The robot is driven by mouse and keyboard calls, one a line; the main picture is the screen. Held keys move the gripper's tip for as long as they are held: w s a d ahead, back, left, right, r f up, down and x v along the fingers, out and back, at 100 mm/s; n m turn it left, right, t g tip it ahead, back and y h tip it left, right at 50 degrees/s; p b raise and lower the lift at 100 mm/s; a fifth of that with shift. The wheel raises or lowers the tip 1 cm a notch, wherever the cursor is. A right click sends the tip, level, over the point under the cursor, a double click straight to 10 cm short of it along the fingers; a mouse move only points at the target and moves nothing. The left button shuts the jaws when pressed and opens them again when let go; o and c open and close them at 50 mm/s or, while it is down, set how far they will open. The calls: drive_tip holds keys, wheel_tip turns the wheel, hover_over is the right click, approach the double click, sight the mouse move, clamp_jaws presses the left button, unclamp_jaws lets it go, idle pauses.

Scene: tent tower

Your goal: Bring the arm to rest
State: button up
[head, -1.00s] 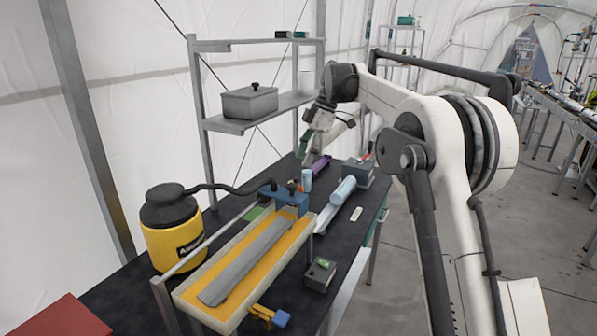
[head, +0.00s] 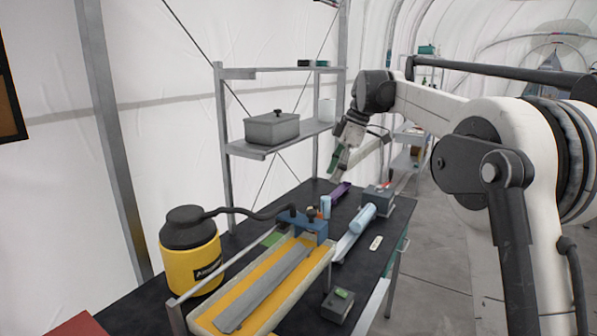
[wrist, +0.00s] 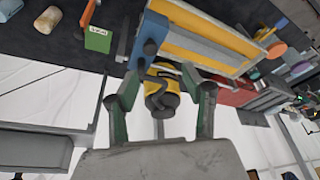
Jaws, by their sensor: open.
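My gripper (head: 335,164) is raised above the far end of the dark workbench (head: 345,287) in the head view, at the end of my white arm. In the wrist view my gripper (wrist: 163,100) shows two green fingers spread apart with nothing held between them. Beyond the fingers in that view lie the yellow canister (wrist: 166,72) and the yellow-lined tray (wrist: 197,42). In the head view the gripper is close to the metal shelf's right side; whether they touch I cannot tell.
A metal shelf (head: 268,152) holds a grey lidded box (head: 271,129) left of my gripper. Below are a purple item (head: 340,190), a light blue cylinder (head: 361,218) and a grey device (head: 377,197). The yellow canister (head: 190,258) stands beside the tray (head: 322,268). Open floor (head: 440,270) is at right.

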drive_tip(key=s+d+f+m+t+h+b, duration=0.15)
drive_tip(key=s+m, duration=0.35)
drive_tip(key=s, duration=0.7)
drive_tip(key=s+d+f+m+t+h+b, duration=0.1)
drive_tip(key=s+d+m+t+b, duration=0.3)
drive_tip(key=s, duration=0.8)
drive_tip(key=s+d+f+m+t+h, duration=0.1)
drive_tip(key=s+d+f+m, duration=0.1)
drive_tip(key=s+f+m, duration=0.7)
drive_tip(key=s+f, duration=0.8)
drive_tip(key=s, duration=0.2)
drive_tip(key=shift+d+t, duration=0.25)
drive_tip(key=shift+t, duration=0.1)
drive_tip(key=shift+h, duration=0.25)
